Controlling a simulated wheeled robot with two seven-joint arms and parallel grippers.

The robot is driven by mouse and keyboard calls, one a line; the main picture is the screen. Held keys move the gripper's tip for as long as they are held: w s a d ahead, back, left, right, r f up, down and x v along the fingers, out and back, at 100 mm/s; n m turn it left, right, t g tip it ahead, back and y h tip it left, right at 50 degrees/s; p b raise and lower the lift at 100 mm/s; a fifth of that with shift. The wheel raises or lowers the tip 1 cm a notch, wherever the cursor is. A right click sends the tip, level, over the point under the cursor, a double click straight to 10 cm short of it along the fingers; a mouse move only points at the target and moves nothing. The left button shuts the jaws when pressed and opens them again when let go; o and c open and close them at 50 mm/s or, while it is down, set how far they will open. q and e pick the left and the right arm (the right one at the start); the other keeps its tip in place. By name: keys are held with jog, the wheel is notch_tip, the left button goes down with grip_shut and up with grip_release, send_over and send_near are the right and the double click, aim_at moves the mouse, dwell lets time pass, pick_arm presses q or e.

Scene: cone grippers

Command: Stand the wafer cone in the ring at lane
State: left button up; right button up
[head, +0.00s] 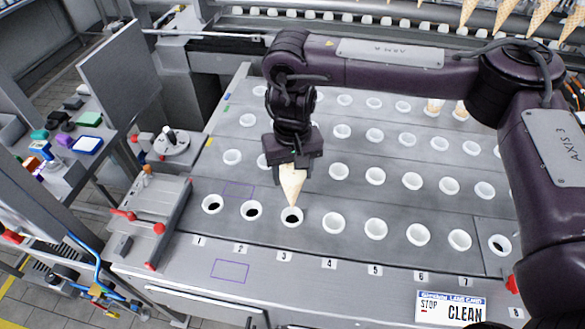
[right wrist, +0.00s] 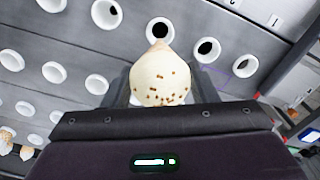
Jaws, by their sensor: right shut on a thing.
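My right gripper (head: 292,168) is shut on the wafer cone (head: 291,186), which hangs tip down below the fingers. The cone is tan, and in the right wrist view its pale body (right wrist: 160,78) with brown specks shows between the fingers (right wrist: 160,95). Its tip is at the far edge of the white front-row ring by label 3 (head: 291,217); I cannot tell whether it is above the hole or just inside. That ring shows a dark, open hole, also in the right wrist view (right wrist: 160,30). My left gripper is not in view.
Front rings 1 (head: 212,204) and 2 (head: 251,210) stand empty to the left, and ring 4 (head: 333,223) to the right. More rings fill the grey plate behind. A red-handled fixture (head: 150,220) stands left; a CLEAN card (head: 450,308) is at front right.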

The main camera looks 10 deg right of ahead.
jog(key=shift+s+r+p, duration=0.1)
jog(key=shift+r+p, duration=0.05)
jog(key=shift+p, duration=0.15)
jog(key=shift+f+b, duration=1)
jog(key=shift+f, duration=1.1)
jog(key=shift+p, duration=0.45)
jog(key=shift+p, duration=0.35)
jog(key=shift+f, duration=0.2)
